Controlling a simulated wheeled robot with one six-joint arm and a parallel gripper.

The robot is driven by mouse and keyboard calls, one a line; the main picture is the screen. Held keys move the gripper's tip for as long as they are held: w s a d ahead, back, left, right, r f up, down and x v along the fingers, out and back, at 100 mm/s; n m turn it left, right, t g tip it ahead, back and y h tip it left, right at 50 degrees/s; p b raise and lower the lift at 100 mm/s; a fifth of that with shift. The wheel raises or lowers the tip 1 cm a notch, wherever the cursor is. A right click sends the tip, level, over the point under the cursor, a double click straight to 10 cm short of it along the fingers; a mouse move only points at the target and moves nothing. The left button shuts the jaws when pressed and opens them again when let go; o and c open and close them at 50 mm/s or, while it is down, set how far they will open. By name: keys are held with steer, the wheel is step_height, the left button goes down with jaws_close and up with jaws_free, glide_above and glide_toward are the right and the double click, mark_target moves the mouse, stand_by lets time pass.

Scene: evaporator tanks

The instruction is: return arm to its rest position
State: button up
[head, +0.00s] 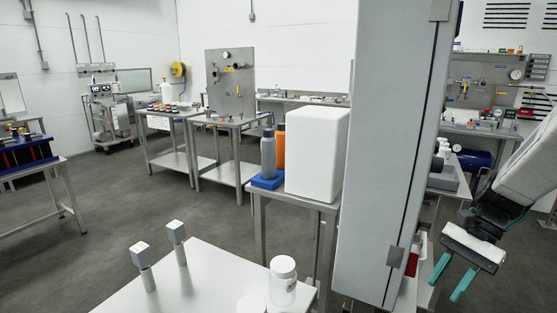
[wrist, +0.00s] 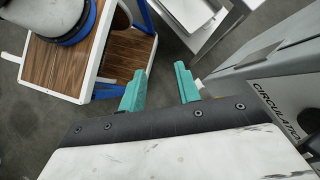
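My gripper (head: 452,281) hangs at the lower right of the head view, at the end of my white arm, pointing down and to the left. Its two teal fingers are apart with nothing between them. In the wrist view the open fingers (wrist: 160,78) also show, with bare dark floor between and beyond their tips. The fingers touch nothing that I can see. Much of the arm is outside the head view.
A steel table with a white box (head: 317,155) stands mid-room. Open floor (head: 90,235) lies left.

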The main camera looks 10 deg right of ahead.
steer(key=s+a+r+n+t+h, duration=0.4)
steer(key=s+a+r+n+h, duration=0.3)
steer(key=s+a+r+n, duration=0.3)
steer(key=s+a+n, duration=0.1)
steer(key=s+n, duration=0.1)
steer(key=shift+s+a+r+n, duration=0.15)
steer(key=shift+s+a+n, duration=0.15)
steer(key=shift+s+a, duration=0.1)
